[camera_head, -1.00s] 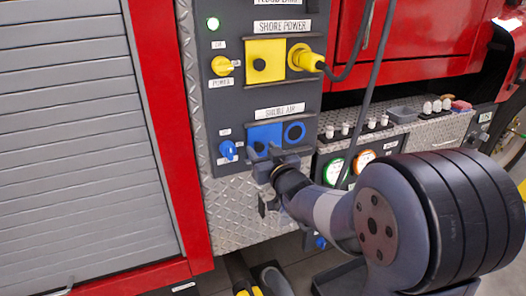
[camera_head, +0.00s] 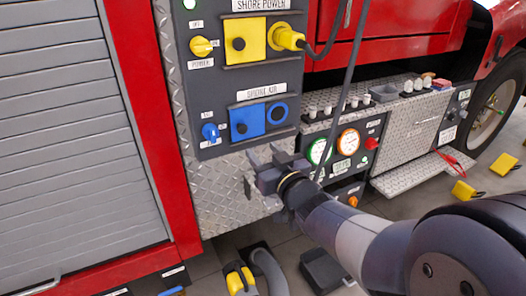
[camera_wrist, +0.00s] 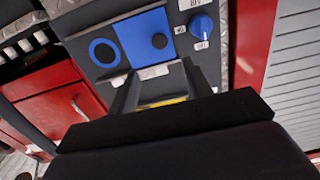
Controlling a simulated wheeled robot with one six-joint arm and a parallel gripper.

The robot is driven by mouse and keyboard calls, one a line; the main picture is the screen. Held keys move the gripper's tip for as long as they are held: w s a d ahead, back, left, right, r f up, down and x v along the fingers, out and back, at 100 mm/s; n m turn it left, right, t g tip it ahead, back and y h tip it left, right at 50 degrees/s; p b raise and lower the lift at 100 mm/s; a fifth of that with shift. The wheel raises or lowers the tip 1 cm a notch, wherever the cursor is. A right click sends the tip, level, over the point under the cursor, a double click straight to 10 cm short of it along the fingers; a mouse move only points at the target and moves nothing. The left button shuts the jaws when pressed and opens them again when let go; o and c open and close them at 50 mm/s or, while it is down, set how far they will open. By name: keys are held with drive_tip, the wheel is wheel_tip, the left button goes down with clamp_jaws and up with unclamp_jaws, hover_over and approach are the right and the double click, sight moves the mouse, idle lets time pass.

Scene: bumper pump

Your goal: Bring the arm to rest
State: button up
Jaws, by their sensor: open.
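My gripper (camera_head: 268,162) is in front of the diamond-plate panel in the head view, just below the blue SHORE AIR socket block (camera_head: 247,120). Its jaws are open with nothing seen between them. In the wrist view my gripper's fingers (camera_wrist: 158,88) point toward the same panel, with the blue block (camera_wrist: 143,38) ahead of them. My arm reaches in from the lower right. It cannot be told whether the fingers touch the panel.
A yellow plug (camera_head: 287,38) sits in the SHORE POWER socket, its dark cable hanging near my arm. A blue knob (camera_head: 210,132) and yellow knob (camera_head: 201,46) are at left. Gauges (camera_head: 348,142) are at right. A grey bin (camera_head: 323,270) and yellow chocks (camera_head: 464,190) are on the floor.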

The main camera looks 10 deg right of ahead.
sight(245, 129)
drive_tip(key=x, duration=1.1)
drive_tip(key=shift+d, duration=0.25)
drive_tip(key=shift+s+f, duration=0.1)
